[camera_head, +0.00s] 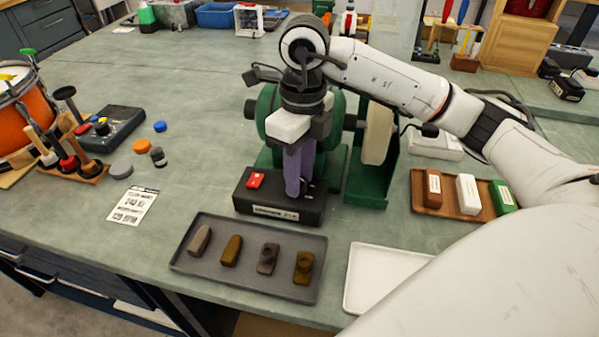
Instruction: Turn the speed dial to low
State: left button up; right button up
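The green bench machine (268,115) stands in the middle of the bench, with a pale wheel (377,133) on its right side. Its dark control box (262,200) sits in front, with a red switch (255,180) at the left of its top and a label on its front edge. My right gripper (294,192) points down at the right part of this box, its purple fingers at or just above the top. The speed dial is not clearly seen; the fingers cover that spot. Whether they are open or shut on it cannot be told. My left gripper is out of view.
A grey tray (221,277) with several small dark pieces lies in front of the box. A white tray (366,299) is to its right, partly behind my arm. A wooden tray (451,211) holds three blocks. A printed card (133,204) lies left on bare bench.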

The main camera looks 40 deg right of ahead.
jog(key=c, duration=0.3)
